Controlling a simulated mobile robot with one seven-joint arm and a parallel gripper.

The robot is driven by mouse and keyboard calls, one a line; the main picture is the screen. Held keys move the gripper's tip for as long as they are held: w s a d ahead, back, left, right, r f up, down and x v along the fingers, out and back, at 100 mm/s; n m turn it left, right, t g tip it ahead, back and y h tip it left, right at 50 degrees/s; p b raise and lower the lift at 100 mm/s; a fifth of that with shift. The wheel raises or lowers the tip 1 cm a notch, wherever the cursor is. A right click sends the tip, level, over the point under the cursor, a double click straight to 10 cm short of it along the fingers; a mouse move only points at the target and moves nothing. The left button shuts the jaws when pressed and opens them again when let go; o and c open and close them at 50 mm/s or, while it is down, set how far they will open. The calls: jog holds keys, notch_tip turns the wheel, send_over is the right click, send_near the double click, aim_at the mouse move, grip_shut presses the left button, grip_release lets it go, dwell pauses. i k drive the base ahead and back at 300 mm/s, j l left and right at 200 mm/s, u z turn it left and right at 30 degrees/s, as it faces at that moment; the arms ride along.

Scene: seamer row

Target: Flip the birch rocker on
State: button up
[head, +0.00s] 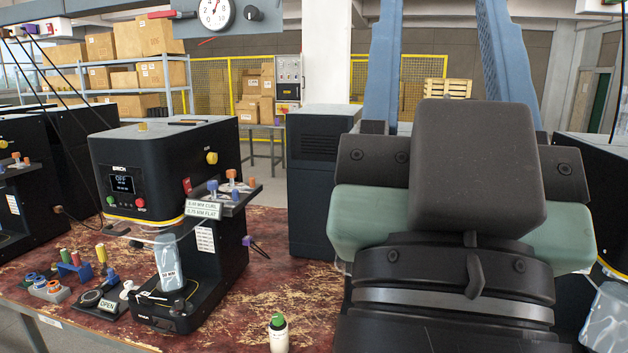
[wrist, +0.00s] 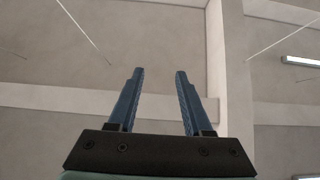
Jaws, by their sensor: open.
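The birch machine (head: 165,165) is a black seamer at the left of the head view, labelled BIRCH, and its small display (head: 121,183) reads OFF. A red rocker switch (head: 187,186) sits on its side face, towards the front edge; its position is too small to tell. My gripper (wrist: 159,76) points upward, with its two blue fingers apart and nothing between them. In the head view it rises at the right, well away from the rocker, with its fingertips cut off by the top edge.
Green and red buttons (head: 126,203) sit below the display, and a yellow knob (head: 211,158) is above the rocker. A shelf with coloured knobs (head: 232,190) juts out beside it. A green-capped bottle (head: 278,333) stands on the worn red bench (head: 255,300). Another dark machine (head: 22,190) stands left.

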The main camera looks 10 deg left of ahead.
aim_at(187, 188)
jog(key=i+j+u, duration=0.2)
jog(key=i+u, duration=0.15)
jog(key=i, duration=0.35)
jog(key=i+u, duration=0.3)
jog(key=i, duration=0.45)
